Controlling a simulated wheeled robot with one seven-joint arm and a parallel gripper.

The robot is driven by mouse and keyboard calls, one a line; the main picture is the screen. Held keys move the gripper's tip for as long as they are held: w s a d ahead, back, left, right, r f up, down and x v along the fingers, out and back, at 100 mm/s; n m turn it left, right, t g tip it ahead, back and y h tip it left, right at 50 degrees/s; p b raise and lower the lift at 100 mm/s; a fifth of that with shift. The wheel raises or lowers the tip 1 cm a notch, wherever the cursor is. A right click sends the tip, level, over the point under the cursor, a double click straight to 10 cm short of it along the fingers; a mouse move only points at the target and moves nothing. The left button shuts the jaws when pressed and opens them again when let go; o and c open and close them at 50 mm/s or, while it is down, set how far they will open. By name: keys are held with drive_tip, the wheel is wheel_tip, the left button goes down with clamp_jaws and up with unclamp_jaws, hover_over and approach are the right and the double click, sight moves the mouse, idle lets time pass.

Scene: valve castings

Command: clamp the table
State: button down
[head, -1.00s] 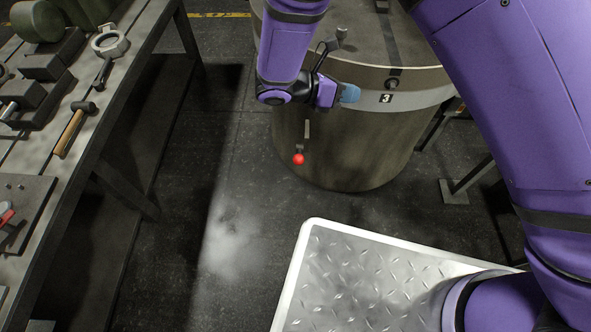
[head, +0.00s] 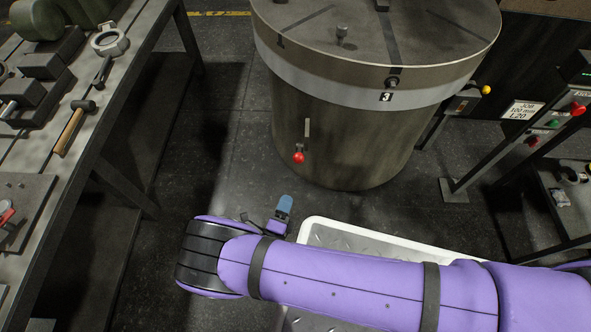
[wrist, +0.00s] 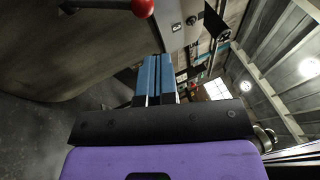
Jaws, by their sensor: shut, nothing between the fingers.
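The round table (head: 330,110) is a big grey drum with a pale band around its upper side and a plate marked 3. A lever with a red ball knob (head: 299,157) sits low on its front side, below a pale upright slot. The knob also shows at the top edge of the wrist view (wrist: 143,8), beside the drum's side. My gripper (head: 284,204), with blue fingers, is below and in front of the knob, apart from it. In the wrist view the fingers (wrist: 155,75) are together and empty. My forearm hides part of the floor.
A workbench (head: 130,70) with a hammer (head: 72,128) and dark blocks runs along the left. A control stand (head: 500,150) with coloured buttons is at the right. A white-edged tread plate (head: 375,238) lies under my arm. The floor between bench and drum is clear.

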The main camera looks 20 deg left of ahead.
wheel_tip(320, 180, down, 3)
drive_tip(key=s+n+y, duration=0.2)
drive_tip(key=n+y, duration=0.1)
drive_tip(key=d+x, duration=0.1)
drive_tip(key=x, duration=1.2)
drive_tip(key=shift+w, duration=0.4)
drive_tip(key=shift+a+r, duration=0.15)
drive_tip(key=w+r+g, duration=0.2)
drive_tip(key=w+r, duration=0.1)
drive_tip(key=w+a+r+g, duration=0.1)
drive_tip(key=w+r, duration=0.1)
drive_tip(key=shift+a+r+n, duration=0.1)
drive_tip(key=shift+r+n, duration=0.05)
drive_tip(key=shift+n, duration=0.15)
drive_tip(key=w+a+r+g, duration=0.1)
drive_tip(key=w+r+g, duration=0.2)
drive_tip(key=w, duration=0.4)
drive_tip(key=shift+w+a+r+h, duration=0.2)
drive_tip(key=shift+w+a+h, duration=0.1)
drive_tip(key=shift+w+a, duration=0.1)
